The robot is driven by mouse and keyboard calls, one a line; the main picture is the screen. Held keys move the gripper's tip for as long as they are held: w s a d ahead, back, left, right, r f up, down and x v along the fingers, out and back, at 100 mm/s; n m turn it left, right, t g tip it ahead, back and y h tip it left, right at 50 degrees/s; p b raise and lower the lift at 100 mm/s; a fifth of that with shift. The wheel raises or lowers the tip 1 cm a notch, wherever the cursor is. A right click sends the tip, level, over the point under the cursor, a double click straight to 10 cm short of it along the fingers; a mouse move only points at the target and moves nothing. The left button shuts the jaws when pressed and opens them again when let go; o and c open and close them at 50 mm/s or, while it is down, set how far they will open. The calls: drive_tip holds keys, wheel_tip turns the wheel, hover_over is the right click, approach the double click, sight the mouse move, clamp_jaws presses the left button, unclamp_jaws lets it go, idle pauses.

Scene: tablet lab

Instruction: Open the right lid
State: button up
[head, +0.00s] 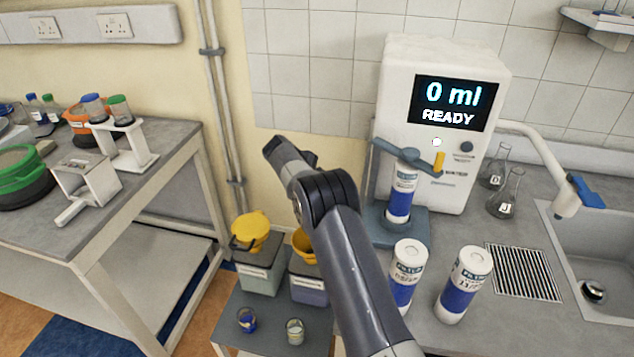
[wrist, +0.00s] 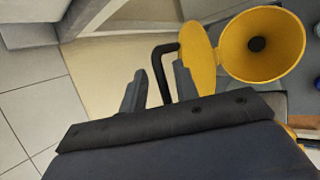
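Two grey bins with yellow tops stand on a low stand in the head view. The left bin (head: 262,274) has its yellow lid (head: 250,226) down, with a dark handle at its left. The right bin (head: 308,285) shows part of a yellow funnel (head: 303,246); my arm hides the rest. In the wrist view a yellow funnel (wrist: 262,45) is uncovered, its dark hole visible, with a yellow lid (wrist: 197,48) raised at its left edge. The lid's black handle (wrist: 158,66) lies between the fingers of my gripper (wrist: 158,88), which look apart, with gaps beside it.
A white dispenser (head: 440,70) reading "0 ml READY" stands right of my arm, with a labelled cartridge (head: 400,197) in it. Two more cartridges (head: 463,283) stand in front. Two small jars (head: 295,331) are before the bins. A lab table (head: 165,190) is at left.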

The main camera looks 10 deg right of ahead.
drive_tip(key=b+v, duration=0.1)
drive_tip(key=v, duration=0.9)
drive_tip(key=shift+a+r+b, duration=0.2)
drive_tip(key=shift+r+b, duration=0.1)
drive_tip(key=shift+s, duration=0.15)
drive_tip(key=p+x, duration=0.1)
drive_tip(key=x, duration=1)
drive_tip(key=shift+p, duration=0.3)
drive_tip(key=shift+s+a, duration=0.2)
drive_tip(key=shift+s, duration=0.2)
drive_tip(key=shift+w+d, duration=0.1)
